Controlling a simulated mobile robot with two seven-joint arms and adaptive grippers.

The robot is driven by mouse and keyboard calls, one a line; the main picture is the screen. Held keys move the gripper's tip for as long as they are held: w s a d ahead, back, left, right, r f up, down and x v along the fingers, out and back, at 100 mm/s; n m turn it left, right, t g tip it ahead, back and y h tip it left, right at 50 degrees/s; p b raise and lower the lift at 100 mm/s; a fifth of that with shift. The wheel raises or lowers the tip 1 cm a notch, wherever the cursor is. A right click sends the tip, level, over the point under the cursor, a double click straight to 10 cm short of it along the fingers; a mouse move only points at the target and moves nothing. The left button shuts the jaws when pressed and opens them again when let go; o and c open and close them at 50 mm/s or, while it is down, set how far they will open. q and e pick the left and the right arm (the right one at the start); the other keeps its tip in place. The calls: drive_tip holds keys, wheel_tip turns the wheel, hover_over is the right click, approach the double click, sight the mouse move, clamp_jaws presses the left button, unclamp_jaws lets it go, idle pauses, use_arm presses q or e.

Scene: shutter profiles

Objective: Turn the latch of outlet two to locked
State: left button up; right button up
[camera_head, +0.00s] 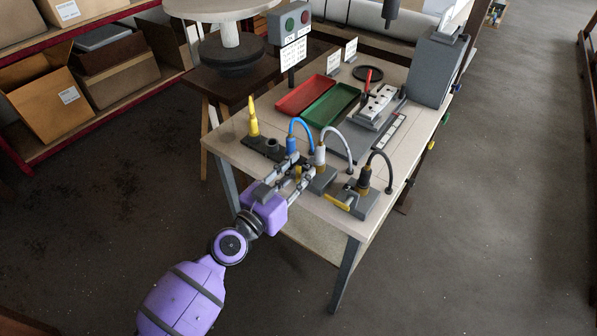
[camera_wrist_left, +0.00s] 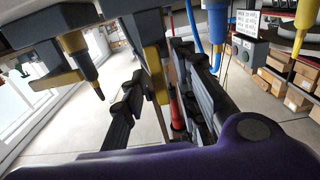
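Three grey outlets stand in a row along the table's near side, with a blue plug (camera_head: 292,144), a light grey plug (camera_head: 320,156) and a black plug (camera_head: 365,177). I take the middle outlet (camera_head: 323,180), with the light grey plug, as outlet two. My left gripper (camera_head: 304,177) is at its left side. In the left wrist view, the gripper (camera_wrist_left: 158,100) is open, with a yellow latch (camera_wrist_left: 155,72) between its fingers, nearer the right finger. Contact cannot be told. The third outlet's yellow latch (camera_head: 340,202) sticks out to the left. My right gripper is not in view.
A yellow cone-shaped piece (camera_head: 253,118) stands at the table's left. Red (camera_head: 300,95) and green (camera_head: 331,104) trays lie behind the outlets. Cable loops arch up close to the gripper. A grey box (camera_head: 436,68) stands at the back right.

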use_arm(q)
drive_tip(key=c, duration=0.5)
clamp_jaws()
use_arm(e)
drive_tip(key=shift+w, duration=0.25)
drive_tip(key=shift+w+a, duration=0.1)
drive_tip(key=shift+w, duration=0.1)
